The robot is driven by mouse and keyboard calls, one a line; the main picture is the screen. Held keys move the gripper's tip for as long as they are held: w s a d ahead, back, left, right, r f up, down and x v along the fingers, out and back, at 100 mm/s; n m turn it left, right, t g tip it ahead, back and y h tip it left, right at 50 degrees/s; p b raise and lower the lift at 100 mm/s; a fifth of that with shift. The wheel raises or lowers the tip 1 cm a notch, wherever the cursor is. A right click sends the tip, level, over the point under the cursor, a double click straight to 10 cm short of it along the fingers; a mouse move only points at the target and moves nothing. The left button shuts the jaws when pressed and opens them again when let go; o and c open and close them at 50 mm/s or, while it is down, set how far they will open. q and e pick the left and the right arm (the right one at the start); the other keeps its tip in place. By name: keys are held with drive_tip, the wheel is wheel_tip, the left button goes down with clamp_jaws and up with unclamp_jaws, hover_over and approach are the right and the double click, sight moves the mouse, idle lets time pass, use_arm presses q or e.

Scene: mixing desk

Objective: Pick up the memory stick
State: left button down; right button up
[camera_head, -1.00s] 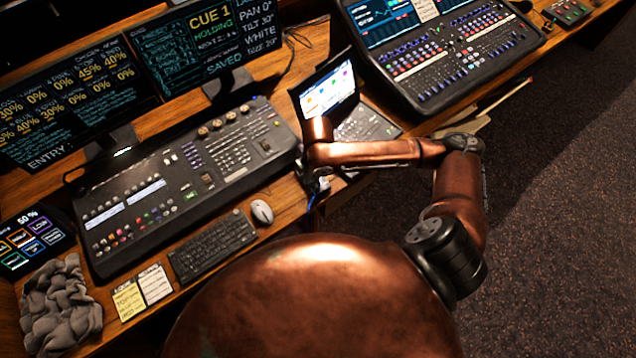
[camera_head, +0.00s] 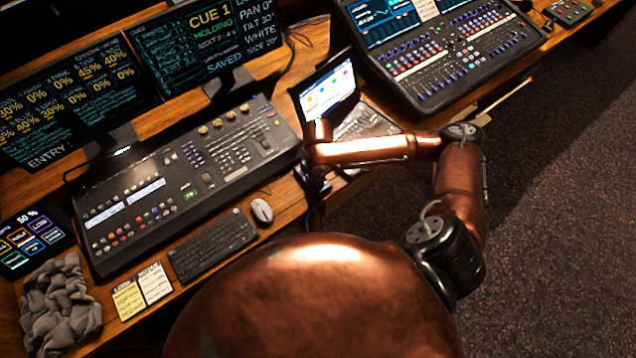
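My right arm reaches in from the right, and its copper forearm crosses in front of the laptop. My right gripper (camera_head: 315,185) is a small dark shape under the wrist, pointing down at the desk's front edge, between the large lighting console and the laptop. Its fingers are too dark and small to tell whether they are open or shut. I cannot make out the memory stick; it may be hidden by the gripper or wrist. My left gripper is not in view.
The laptop (camera_head: 328,90) stands open behind my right wrist. The lighting console (camera_head: 185,185) lies left of the gripper, with a mouse (camera_head: 262,211) and keyboard (camera_head: 213,246) before it. An audio mixer (camera_head: 440,55) is at upper right. A grey cloth (camera_head: 60,308) lies at lower left.

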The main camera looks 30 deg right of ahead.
drive_tip(key=shift+c, duration=0.4)
clamp_jaws()
